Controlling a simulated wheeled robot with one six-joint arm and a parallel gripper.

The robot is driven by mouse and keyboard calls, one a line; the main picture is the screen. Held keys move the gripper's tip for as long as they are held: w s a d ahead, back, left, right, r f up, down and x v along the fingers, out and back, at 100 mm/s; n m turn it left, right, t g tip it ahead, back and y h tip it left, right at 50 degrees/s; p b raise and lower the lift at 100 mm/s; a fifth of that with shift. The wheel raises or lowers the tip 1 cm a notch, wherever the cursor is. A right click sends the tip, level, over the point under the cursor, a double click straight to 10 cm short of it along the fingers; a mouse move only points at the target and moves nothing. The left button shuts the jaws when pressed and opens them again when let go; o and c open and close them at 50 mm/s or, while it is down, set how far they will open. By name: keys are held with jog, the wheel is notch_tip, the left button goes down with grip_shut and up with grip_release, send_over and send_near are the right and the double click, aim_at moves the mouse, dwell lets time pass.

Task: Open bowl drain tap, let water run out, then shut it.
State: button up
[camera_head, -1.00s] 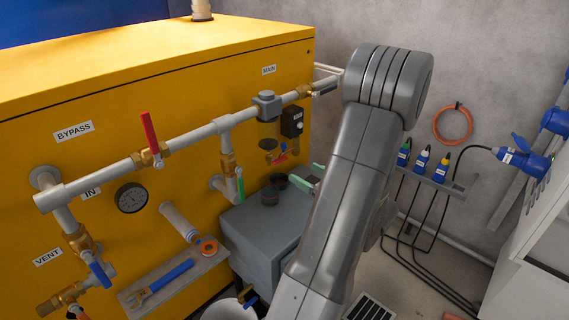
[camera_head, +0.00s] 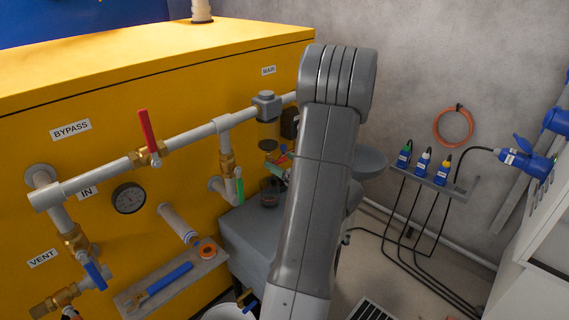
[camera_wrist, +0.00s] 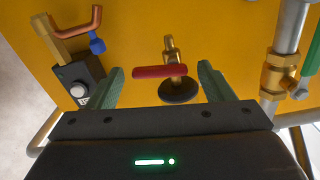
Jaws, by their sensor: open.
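The filter bowl (camera_head: 268,132) hangs under a grey head on the main pipe. It is amber, with a dark base (camera_wrist: 180,91). Its brass drain tap (camera_wrist: 171,48) has a red lever (camera_wrist: 160,71), which lies crosswise in the wrist view. My gripper (camera_wrist: 161,69) is open, with one green finger on each side of the red lever and a visible gap at both ends. Whether the fingers reach to the lever's depth is hard to tell. In the head view my arm hides most of the gripper. No running water shows.
A black switch box (camera_wrist: 85,86) and a green-handled valve (camera_wrist: 308,65) flank the tap. A red-handled valve (camera_head: 148,132) sits on the main pipe. A grey box (camera_head: 250,235) stands below, with a white bucket (camera_head: 222,313) in front. A shelf (camera_head: 170,283) holds a wrench.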

jog(key=c, duration=1)
jog(key=shift+n+b, duration=0.5)
jog(key=shift+b, duration=0.05)
jog(key=shift+r+n, duration=0.15)
jog(key=shift+n, duration=0.15)
jog(key=o, duration=1)
jog(key=shift+d, duration=0.1)
jog(key=p+v, duration=0.2)
jog(key=v, duration=1.1)
jog(key=shift+s+d+p, duration=0.2)
jog(key=shift+s+p, duration=0.1)
jog(key=shift+w+a, duration=0.1)
jog(key=b+x, duration=0.2)
jog(key=x, duration=1.1)
jog(key=shift+w+a+b, duration=0.2)
jog(key=shift+b, duration=0.15)
